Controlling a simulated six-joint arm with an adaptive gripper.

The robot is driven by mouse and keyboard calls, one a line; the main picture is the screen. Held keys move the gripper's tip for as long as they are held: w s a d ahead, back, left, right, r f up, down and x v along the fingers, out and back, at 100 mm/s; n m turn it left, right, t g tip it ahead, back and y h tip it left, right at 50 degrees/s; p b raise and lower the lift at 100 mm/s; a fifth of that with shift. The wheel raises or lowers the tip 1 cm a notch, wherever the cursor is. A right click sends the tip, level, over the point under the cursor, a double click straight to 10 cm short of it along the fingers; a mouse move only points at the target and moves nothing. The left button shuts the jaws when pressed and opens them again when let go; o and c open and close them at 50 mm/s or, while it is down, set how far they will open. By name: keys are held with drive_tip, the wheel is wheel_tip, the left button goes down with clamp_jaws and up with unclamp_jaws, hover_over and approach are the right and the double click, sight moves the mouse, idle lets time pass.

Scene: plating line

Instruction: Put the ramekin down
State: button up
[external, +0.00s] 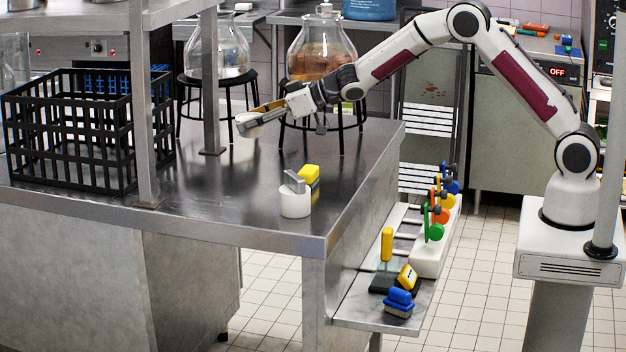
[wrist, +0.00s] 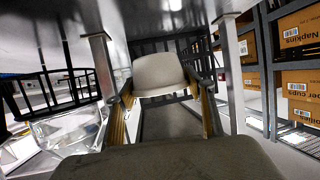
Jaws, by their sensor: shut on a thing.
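The ramekin (external: 249,130) is a small off-white cup at the end of my arm in the external view. My gripper (external: 260,115) is shut on it, with fingers on either side. In the wrist view the ramekin (wrist: 158,72) sits between the two yellowish fingers of my gripper (wrist: 163,98). It shows over the steel table (external: 225,178), toward its far side. It seems to be held above the top, but the size of the gap is hard to tell.
A black crate (external: 75,137) stands on the table at left, near the shelf posts (external: 211,80). A white holder (external: 295,203) with a yellow sponge (external: 309,174) stands near the front right corner. Glass jars (external: 320,50) on black stands are behind. The middle of the table is clear.

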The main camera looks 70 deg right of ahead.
sight(259, 115)
drive_tip(key=d, duration=0.3)
drive_tip(key=shift+d+r+n+y, duration=0.1)
drive_tip(key=shift+r+n+y, duration=0.1)
drive_tip(key=shift+n+y, duration=0.1)
drive_tip(key=shift+s+d+n+g+y, duration=0.2)
drive_tip(key=shift+d+n+g+y, duration=0.1)
drive_tip(key=shift+y, duration=0.1)
drive_tip(key=shift+s+a+f, duration=0.1)
drive_tip(key=shift+s, duration=0.05)
drive_tip(key=shift+s+a+f+n+y, duration=0.1)
drive_tip(key=shift+s+a+n+y, duration=0.2)
drive_tip(key=shift+a, duration=0.35)
drive_tip(key=shift+s+a+n+y, duration=0.2)
drive_tip(key=shift+a+n+y, duration=0.1)
drive_tip(key=shift+a, duration=0.3)
drive_tip(key=shift+f, duration=3.15)
drive_tip(key=shift+f, duration=1.9)
